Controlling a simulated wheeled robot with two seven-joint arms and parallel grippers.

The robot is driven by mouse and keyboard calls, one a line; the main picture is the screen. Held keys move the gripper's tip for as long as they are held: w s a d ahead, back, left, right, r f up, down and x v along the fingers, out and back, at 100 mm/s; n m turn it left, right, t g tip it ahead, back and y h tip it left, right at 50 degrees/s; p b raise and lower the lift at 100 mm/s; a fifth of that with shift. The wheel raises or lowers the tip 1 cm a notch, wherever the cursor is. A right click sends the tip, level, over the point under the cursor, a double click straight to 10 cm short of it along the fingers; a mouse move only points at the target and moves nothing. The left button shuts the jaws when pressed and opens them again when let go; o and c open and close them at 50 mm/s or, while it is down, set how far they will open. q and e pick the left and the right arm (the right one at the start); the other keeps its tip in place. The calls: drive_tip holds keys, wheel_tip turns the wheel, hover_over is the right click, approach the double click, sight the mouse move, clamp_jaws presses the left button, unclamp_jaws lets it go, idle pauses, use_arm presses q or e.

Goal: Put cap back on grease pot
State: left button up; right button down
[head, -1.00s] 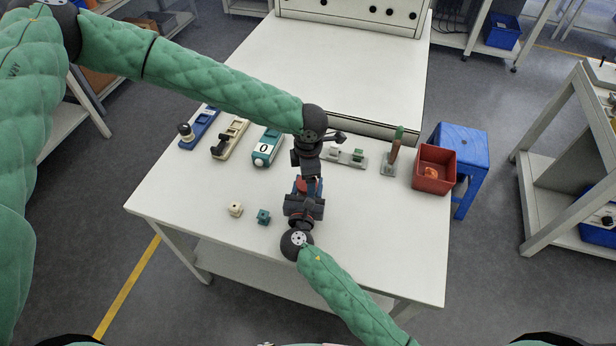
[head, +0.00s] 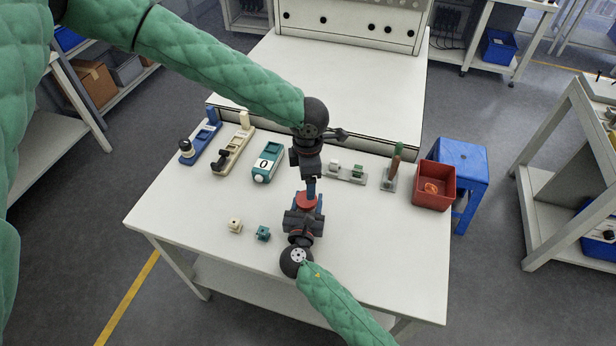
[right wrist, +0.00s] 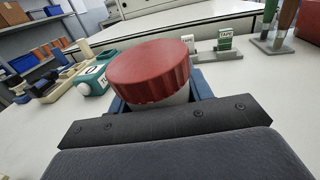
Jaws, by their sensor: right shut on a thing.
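The red cap (head: 306,201) sits on top of the white grease pot; the right wrist view shows the cap (right wrist: 150,72) over a strip of the pot's white wall (right wrist: 172,101). It looks slightly tilted there, and I cannot tell whether it is fully seated. My right gripper (head: 305,212) is shut on the pot, with blue fingers on both sides and the pot's lower part hidden. My left gripper (head: 311,189) points down over the cap, seemingly apart from it. Its fingers overlap edge-on, so their opening is unclear; it is out of the right wrist view.
A cream block (head: 235,225) and a teal block (head: 263,233) lie left of the pot. Blue (head: 199,140), cream (head: 233,152) and teal (head: 266,162) holders, a grey rack (head: 346,174), a brown-handled tool (head: 395,163) and a red bin (head: 435,184) stand behind. The front right tabletop is clear.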

sight(307, 211)
drive_tip(key=c, duration=0.5)
unclamp_jaws()
use_arm(q)
drive_tip(key=shift+f, duration=0.2)
use_arm(e)
drive_tip(key=shift+s+f, duration=0.1)
drive_tip(key=shift+s, duration=0.15)
use_arm(q)
wheel_tip(307, 211, down, 2)
drive_tip(key=b, duration=0.2)
drive_tip(key=shift+f+b, duration=0.15)
drive_tip(key=shift+b, duration=0.25)
use_arm(e)
drive_tip(key=s, duration=0.3)
drive_tip(key=s+a, duration=0.1)
drive_tip(key=s, duration=0.2)
use_arm(q)
drive_tip(key=shift+f, duration=0.2)
use_arm(e)
drive_tip(key=shift+s+a, duration=0.1)
drive_tip(key=shift+s, duration=0.45)
use_arm(q)
drive_tip(key=shift+r, duration=0.1)
